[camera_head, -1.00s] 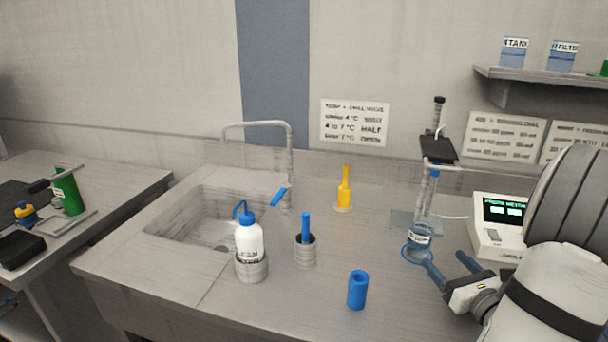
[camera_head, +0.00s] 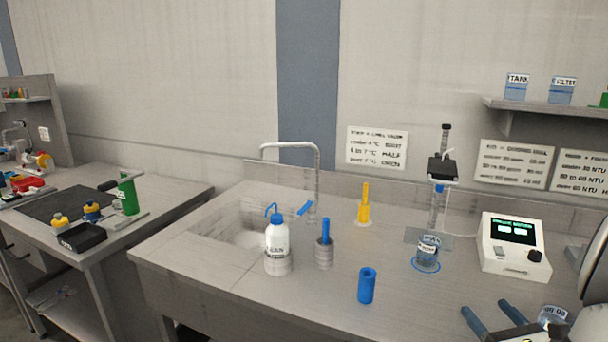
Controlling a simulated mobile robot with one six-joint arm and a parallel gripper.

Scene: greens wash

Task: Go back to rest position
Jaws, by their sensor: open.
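My gripper (camera_head: 488,314) is at the lower right of the head view. Its two blue-grey fingers are spread apart with nothing between them. It is over or in front of the counter's front right part, apart from the labelled glass jar (camera_head: 428,249), which stands on a blue ring under the stand. Part of my arm shows at the right edge. A second small clear vessel (camera_head: 552,316) with a label shows just beside my gripper, partly cut off by my arm.
On the counter (camera_head: 330,305) stand a white wash bottle (camera_head: 277,246), a grey holder with a blue handle (camera_head: 324,252), a blue cup (camera_head: 367,286), a yellow tool (camera_head: 364,207), a stand (camera_head: 441,170) and a meter (camera_head: 514,245). A sink (camera_head: 225,228) is left. A side table (camera_head: 150,222) is further left.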

